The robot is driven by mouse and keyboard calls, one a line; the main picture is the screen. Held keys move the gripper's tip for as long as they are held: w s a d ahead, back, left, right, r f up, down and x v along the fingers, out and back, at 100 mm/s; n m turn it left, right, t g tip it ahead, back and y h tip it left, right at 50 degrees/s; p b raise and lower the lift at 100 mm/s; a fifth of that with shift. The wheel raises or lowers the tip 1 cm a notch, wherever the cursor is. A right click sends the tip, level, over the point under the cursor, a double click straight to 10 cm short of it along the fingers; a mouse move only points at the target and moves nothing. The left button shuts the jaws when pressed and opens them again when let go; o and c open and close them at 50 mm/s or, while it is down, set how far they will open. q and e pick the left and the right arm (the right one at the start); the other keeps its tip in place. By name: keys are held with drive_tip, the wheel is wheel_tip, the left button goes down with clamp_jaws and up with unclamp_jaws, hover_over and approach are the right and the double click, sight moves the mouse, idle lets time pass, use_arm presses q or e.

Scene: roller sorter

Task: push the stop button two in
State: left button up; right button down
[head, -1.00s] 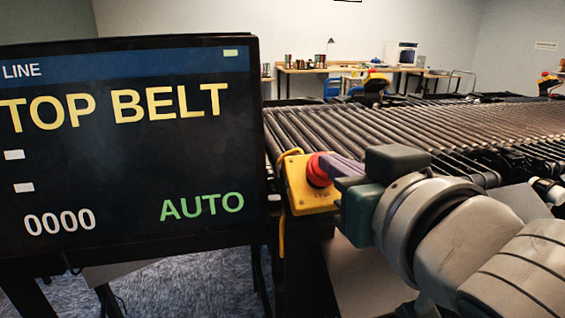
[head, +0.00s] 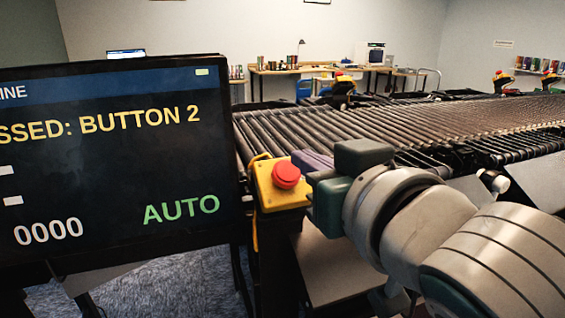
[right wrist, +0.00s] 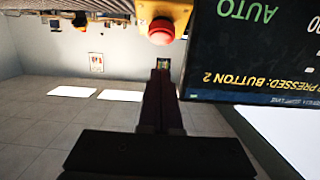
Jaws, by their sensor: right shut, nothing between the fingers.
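The stop button is a red mushroom knob (head: 286,174) on a yellow box (head: 281,198) at the near end of the roller conveyor. My right gripper (head: 308,161) is shut and empty just right of the knob, with a small gap between its fingertips and the knob. In the right wrist view the knob (right wrist: 161,31) shows at the top, beyond the shut fingers (right wrist: 160,76). The screen (head: 120,160) left of the box reads "SSED: BUTTON 2" in the head view, with a green "AUTO" below. My left gripper is not in view.
The roller conveyor (head: 380,125) runs back and to the right behind the button box. Other red-topped yellow stop buttons (head: 341,77) stand farther along it. A workbench (head: 315,68) is at the back wall. The screen stands close to the box's left side.

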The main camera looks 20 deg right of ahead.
drive_tip(key=s+r+b, duration=0.1)
drive_tip(key=s, duration=0.7)
drive_tip(key=shift+d+r, duration=0.2)
drive_tip(key=shift+r, duration=0.05)
